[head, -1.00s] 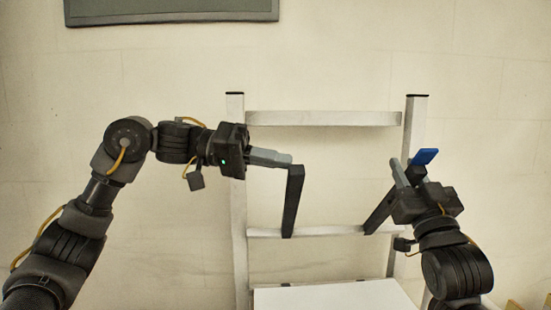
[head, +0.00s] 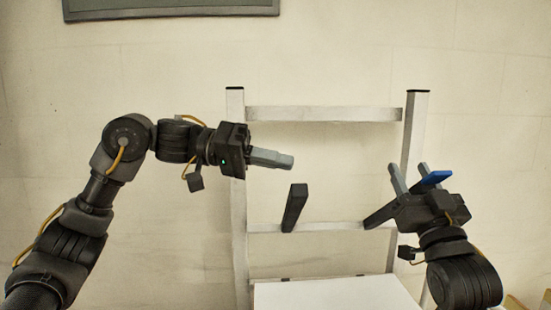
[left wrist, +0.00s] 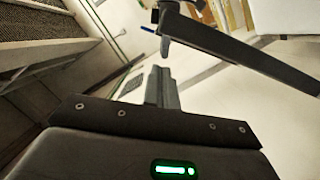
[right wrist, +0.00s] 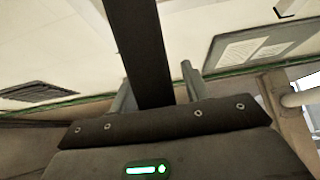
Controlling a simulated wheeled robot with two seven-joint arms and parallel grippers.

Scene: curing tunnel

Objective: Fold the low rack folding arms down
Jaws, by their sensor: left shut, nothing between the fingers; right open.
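The left folding arm (head: 294,208) is a dark bar on the low rail, leaning out and looking foreshortened. My left gripper (head: 288,161) is shut and empty, above it and apart from it. A dark bar (left wrist: 240,45) crosses the left wrist view beyond the shut fingers (left wrist: 161,88); I cannot tell which arm it is. The right folding arm (head: 384,213) leans out to the right from the rail, partly hidden by my right gripper (head: 410,174), which is open. In the right wrist view this bar (right wrist: 144,50) runs between the spread fingers (right wrist: 157,90). A blue piece (head: 434,179) shows beside these fingers.
The pale rack has two uprights, the left one (head: 236,130) and the right one (head: 412,130), with an upper rail (head: 325,114) and the lower rail (head: 335,227). A white panel (head: 335,293) lies below in front.

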